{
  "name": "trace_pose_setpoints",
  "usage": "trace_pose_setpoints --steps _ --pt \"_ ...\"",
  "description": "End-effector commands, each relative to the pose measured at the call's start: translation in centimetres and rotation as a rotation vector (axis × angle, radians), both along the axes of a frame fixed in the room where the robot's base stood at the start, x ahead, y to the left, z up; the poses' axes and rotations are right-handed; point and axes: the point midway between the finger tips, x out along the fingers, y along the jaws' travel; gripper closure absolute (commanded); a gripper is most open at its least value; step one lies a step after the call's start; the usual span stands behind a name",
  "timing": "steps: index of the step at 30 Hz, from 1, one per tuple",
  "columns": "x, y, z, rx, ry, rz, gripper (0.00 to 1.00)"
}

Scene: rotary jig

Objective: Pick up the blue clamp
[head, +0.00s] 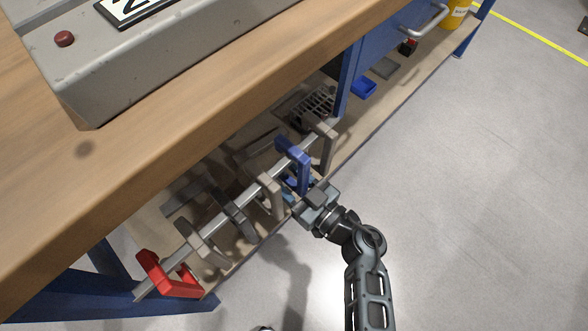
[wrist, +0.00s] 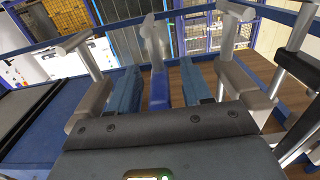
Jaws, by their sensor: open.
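The blue clamp (head: 304,172) hangs on a metal rail among other clamps below the workbench top in the head view. My gripper (head: 300,192) is at its lower part, coming from the front right. In the wrist view, the blue part of the clamp (wrist: 159,90) stands between the two dark blue fingers of my gripper (wrist: 163,88). The fingers are open, with a gap visible on each side of the clamp. The clamp's lower end is hidden behind the gripper body.
Grey clamps (head: 270,195) hang left of the blue one and another grey clamp (head: 325,142) hangs close on its right. A red clamp (head: 170,278) is at the rail's near end. The wooden bench top (head: 200,95) overhangs the rail. The floor (head: 480,200) at right is clear.

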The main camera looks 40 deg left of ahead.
Motion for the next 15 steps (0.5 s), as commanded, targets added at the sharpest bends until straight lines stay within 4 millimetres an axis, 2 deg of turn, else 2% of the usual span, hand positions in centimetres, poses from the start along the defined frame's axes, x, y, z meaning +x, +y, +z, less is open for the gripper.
trace_pose_setpoints --steps 2,15 --pt "-0.01 -0.02 0.00 0.000 0.000 0.000 0.54" --pt "-0.02 -0.04 -0.02 0.000 0.000 0.000 0.96"
